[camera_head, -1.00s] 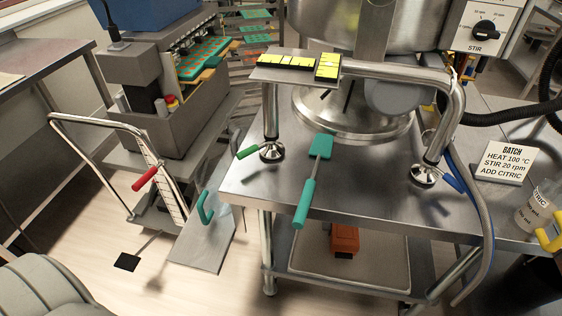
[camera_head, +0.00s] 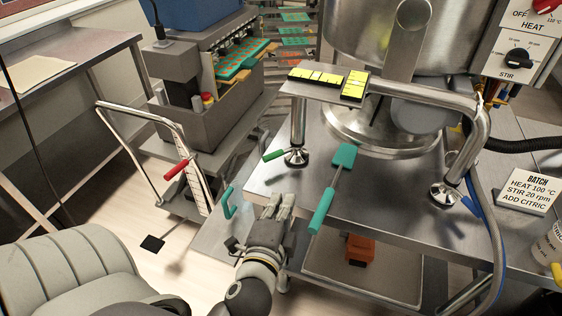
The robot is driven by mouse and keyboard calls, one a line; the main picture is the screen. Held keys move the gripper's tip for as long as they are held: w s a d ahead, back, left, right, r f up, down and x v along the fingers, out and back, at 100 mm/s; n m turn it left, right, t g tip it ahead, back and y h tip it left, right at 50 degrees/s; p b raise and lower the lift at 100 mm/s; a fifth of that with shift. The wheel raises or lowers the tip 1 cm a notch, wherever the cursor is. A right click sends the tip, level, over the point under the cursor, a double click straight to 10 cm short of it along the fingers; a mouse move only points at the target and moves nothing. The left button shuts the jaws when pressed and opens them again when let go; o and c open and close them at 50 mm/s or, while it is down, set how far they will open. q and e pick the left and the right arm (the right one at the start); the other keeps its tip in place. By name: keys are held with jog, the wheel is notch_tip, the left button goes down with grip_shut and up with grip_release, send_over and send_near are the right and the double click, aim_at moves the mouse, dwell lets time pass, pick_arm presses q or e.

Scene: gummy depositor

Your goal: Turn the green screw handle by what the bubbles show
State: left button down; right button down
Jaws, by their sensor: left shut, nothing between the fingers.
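The green screw handle (camera_head: 273,155) sticks out to the left from the left levelling foot (camera_head: 296,158) of the kettle stand on the steel table. A blue handle (camera_head: 470,205) sits at the right foot (camera_head: 443,194). Two yellow bubble levels lie on a plate on the stand: a long one (camera_head: 318,77) and a shorter one (camera_head: 354,85) set across it. Their bubbles are too small to read. My left gripper (camera_head: 278,202) is shut and empty in front of the table's left front corner, below and apart from the green handle. My right gripper is out of view.
A teal-handled spatula (camera_head: 322,211) lies on the table (camera_head: 390,222), its handle past the front edge. A trolley with a red grip (camera_head: 175,170) stands left. The kettle (camera_head: 380,40) is above; a batch sign (camera_head: 531,190) is right.

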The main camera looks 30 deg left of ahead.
pick_arm(q)
jog(key=r, duration=0.1)
jog(key=p, duration=0.3)
send_near(286, 151)
jog(key=shift+w+d+r, duration=0.25)
jog(key=shift+w+d, duration=0.65)
jog(key=shift+d, duration=0.25)
jog(key=a, duration=0.1)
jog(key=w+a, duration=0.1)
jog(key=a+f, duration=0.1)
jog(key=shift+w, duration=0.25)
jog(key=shift+w+a+f, duration=0.1)
jog(key=shift+a, duration=0.25)
jog(key=shift+p, duration=0.3)
